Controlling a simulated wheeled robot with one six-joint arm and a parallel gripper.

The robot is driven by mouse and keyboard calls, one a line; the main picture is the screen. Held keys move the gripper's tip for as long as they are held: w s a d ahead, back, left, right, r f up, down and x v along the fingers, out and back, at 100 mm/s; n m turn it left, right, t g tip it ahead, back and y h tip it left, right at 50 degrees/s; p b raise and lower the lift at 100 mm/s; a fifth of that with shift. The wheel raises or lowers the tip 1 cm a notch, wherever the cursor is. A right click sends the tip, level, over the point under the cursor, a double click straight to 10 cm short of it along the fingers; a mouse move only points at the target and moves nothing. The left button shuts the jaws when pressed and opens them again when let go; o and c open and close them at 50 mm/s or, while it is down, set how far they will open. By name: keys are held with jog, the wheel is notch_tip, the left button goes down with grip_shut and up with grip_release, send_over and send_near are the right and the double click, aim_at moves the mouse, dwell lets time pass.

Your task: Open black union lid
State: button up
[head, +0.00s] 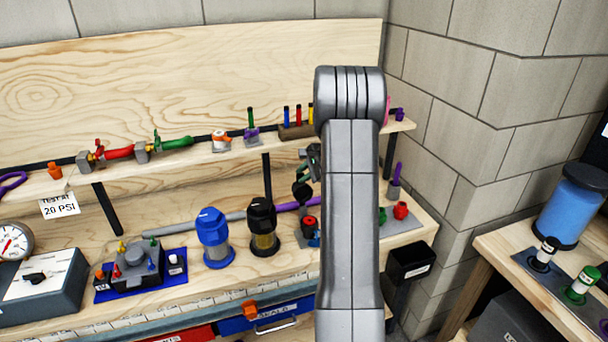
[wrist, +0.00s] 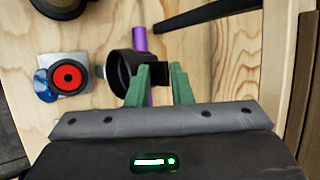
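A black round, hollow piece (wrist: 118,72), which looks like the black union lid, shows in the wrist view just left of and beyond my gripper (wrist: 160,72). It has a small tab on its left side and lies over the purple pipe (wrist: 139,40). In the head view, a dark round piece (head: 302,191) shows left of my arm, which hides most of my gripper.
A red knob (wrist: 68,78) on a grey plate sits left of the lid in the wrist view. A shelf (head: 215,155) with tools runs behind. A block wall is to the right.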

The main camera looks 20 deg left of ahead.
jog(key=shift+o, duration=0.5)
jog(key=b+v, duration=0.2)
jog(key=v, duration=1.1)
jog(key=shift+d+r, duration=0.2)
jog(key=shift+r, duration=0.1)
jog(key=shift+o, duration=0.4)
jog(key=shift+s, duration=0.1)
